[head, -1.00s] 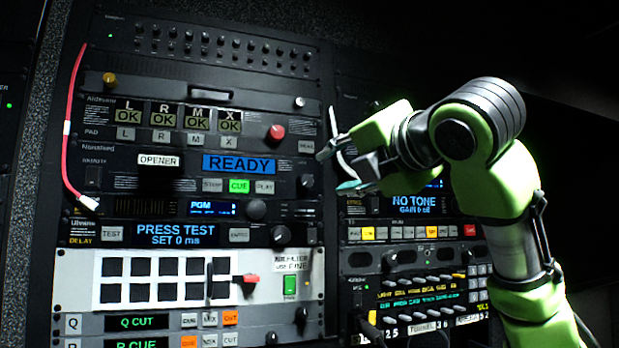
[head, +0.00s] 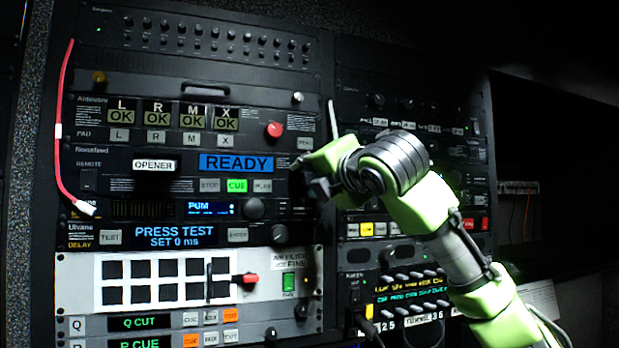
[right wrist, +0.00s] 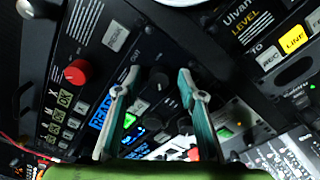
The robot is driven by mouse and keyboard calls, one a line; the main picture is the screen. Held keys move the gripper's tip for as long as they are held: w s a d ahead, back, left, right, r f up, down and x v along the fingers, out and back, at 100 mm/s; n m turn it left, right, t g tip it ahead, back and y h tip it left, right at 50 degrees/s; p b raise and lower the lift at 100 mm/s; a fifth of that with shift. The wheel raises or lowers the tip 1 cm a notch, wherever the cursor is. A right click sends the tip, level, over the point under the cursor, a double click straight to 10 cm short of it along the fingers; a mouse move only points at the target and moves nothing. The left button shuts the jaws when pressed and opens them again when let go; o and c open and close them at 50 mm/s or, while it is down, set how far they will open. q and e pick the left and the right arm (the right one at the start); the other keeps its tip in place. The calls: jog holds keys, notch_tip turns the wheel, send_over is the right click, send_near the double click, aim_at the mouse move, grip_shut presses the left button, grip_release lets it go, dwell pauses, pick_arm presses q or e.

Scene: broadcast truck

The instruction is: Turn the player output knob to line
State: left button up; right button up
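The player panel with the blue READY display (head: 236,163) and the lit green CUE button is at mid-height in the left rack. My right gripper (head: 303,177) is at this panel's right end in the head view and hides the knob there. In the right wrist view, a dark round knob (right wrist: 158,79) beside an OUT label lies between the two teal fingertips of my right gripper (right wrist: 160,76). The fingers are apart, one on each side of the knob. I cannot tell whether they touch it. The knob's pointer is too dark to read. My left gripper is not in view.
A red knob (head: 273,130) is on the panel above. A dark knob (head: 253,208) is on the PGM panel below, with another (head: 279,233) under it. A red cable (head: 58,150) hangs at the rack's left edge. A second rack stands behind my right arm.

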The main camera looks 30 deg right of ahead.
grip_shut()
jog(key=shift+f+m, duration=0.1)
jog(key=shift+m, duration=0.2)
